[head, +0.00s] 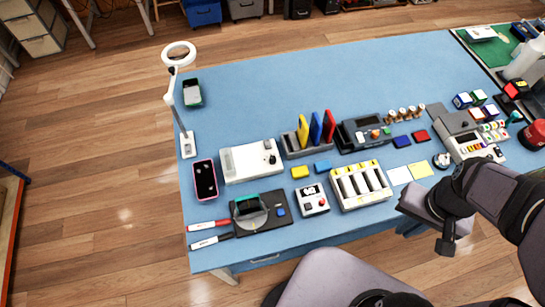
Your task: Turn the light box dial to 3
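The light box appears to be the flat white box (243,163) in the left middle of the blue table in the head view. The dial's marks and pointer are too small to read. My arm comes in from the right, with its dark end (446,238) over the table's front edge, well to the right of the light box and apart from it. I cannot make out fingers there or whether they hold anything.
A rack with yellow, blue and red upright pieces (303,140) stands to the right. A ring lamp (179,55) rises at left. The table's back is clear.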

